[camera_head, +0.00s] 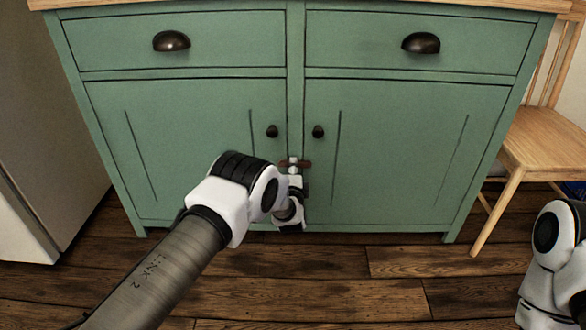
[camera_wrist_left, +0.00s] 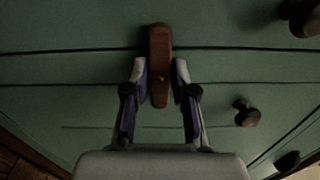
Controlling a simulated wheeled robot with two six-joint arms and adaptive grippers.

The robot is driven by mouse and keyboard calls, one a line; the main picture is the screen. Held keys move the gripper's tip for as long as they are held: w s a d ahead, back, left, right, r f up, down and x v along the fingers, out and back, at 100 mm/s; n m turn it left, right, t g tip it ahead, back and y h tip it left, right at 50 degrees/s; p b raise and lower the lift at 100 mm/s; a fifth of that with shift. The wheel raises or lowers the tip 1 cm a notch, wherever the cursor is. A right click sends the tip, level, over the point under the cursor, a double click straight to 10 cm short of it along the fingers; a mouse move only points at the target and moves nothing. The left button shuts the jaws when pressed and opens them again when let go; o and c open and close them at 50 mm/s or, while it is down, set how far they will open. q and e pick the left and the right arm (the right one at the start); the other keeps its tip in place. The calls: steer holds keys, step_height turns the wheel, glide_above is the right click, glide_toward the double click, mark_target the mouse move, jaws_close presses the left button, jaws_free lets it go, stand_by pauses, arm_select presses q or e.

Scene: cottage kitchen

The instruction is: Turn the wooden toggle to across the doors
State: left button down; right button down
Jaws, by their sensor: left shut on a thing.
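The wooden toggle (camera_head: 306,164) is a small reddish-brown bar on the green centre strip between the two cabinet doors. It lies level, reaching over toward both the left door (camera_head: 190,145) and the right door (camera_head: 400,155). In the left wrist view the toggle (camera_wrist_left: 159,42) stands at right angles to the strip's edge lines, with a small brass-coloured screw in it. My left gripper (camera_head: 293,172) is at the toggle, its fingers shut on either side of one end. The gripper partly hides the toggle in the head view. My right gripper is out of view.
Dark knobs (camera_head: 272,131) and (camera_head: 318,131) sit just above the toggle, one on each door. Two drawers with dark cup pulls (camera_head: 171,41) are higher up. A wooden chair (camera_head: 545,140) stands at right, a pale appliance (camera_head: 45,130) at left. The floor in front is clear.

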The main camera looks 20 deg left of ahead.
arm_select(q)
steer(key=c, duration=0.9)
jaws_free()
steer(key=shift+c, duration=0.2)
steer(key=v, duration=1.2)
